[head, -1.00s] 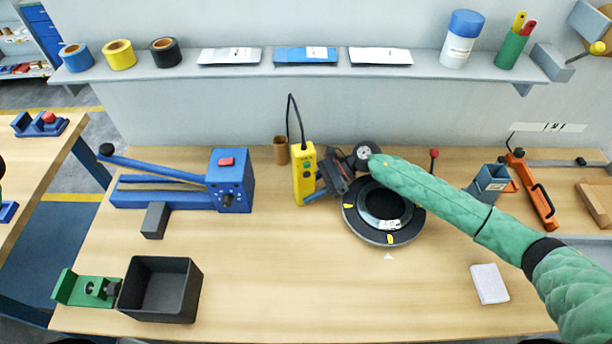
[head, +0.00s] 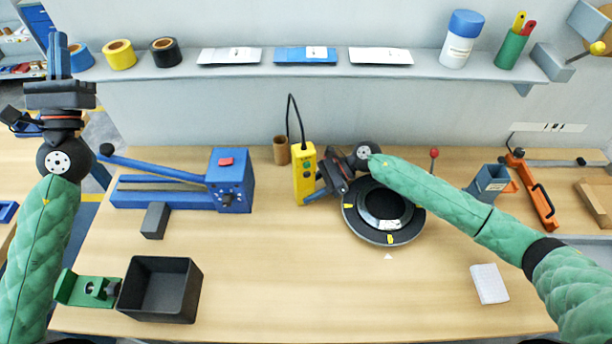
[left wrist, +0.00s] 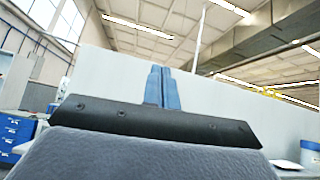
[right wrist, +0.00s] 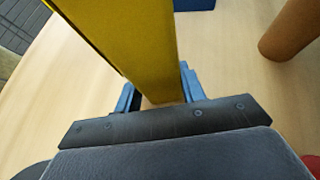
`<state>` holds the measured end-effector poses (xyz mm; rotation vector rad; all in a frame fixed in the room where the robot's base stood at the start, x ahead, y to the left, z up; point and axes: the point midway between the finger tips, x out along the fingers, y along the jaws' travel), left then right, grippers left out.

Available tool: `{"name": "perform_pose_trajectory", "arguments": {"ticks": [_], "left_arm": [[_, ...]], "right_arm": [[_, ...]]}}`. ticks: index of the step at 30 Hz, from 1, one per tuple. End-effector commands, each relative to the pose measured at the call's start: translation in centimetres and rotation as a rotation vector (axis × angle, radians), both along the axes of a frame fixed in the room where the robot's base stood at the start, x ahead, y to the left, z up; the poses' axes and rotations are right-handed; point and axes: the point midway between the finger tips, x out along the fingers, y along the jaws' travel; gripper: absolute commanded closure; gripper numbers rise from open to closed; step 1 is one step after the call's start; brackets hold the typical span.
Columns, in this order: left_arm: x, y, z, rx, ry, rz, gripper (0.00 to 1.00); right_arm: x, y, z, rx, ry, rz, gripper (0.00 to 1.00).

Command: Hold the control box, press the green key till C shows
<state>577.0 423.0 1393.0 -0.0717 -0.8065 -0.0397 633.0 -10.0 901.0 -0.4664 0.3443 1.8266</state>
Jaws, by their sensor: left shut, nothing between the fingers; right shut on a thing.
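The yellow control box (head: 305,178) hangs upright on a black cable above the table, in the middle of the head view. My right gripper (head: 312,195) is shut on the lower part of the box, from the right. In the right wrist view the yellow box (right wrist: 135,40) stands between the blue fingers. My left gripper (head: 59,55) is raised at the far left, pointing up, its blue fingers together and empty, far from the box. The left wrist view shows the shut fingers (left wrist: 162,88).
A black ring-shaped turntable (head: 385,212) lies under my right forearm. A blue lever tool (head: 228,180) stands left of the box, with a dark bin (head: 160,290) nearer the front. A brown cylinder (head: 281,150) stands behind the box. The middle front of the table is clear.

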Motion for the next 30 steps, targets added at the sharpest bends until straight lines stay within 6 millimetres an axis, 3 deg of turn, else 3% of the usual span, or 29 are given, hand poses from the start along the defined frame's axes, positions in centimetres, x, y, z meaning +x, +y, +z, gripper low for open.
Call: {"name": "perform_pose_trajectory", "arguments": {"ticks": [3, 14, 21, 30], "left_arm": [[-0.7, -4.1, -2.9, -0.036, 0.039, -0.062, 1.0], [-1.0, -13.0, -14.2, -0.365, 0.251, -0.344, 1.0], [-2.2, -19.5, -21.1, -0.651, 0.396, -0.544, 1.0], [-4.6, -28.9, -28.1, -1.104, 0.578, -0.832, 1.0]], "right_arm": [[0.0, 0.0, 0.0, 0.0, 0.0, 0.0, 0.73], [0.0, 0.0, 0.0, 0.0, 0.0, 0.0, 0.73], [0.0, 0.0, 0.0, 0.0, 0.0, 0.0, 0.73], [0.0, 0.0, 0.0, 0.0, 0.0, 0.0, 0.73]]}}
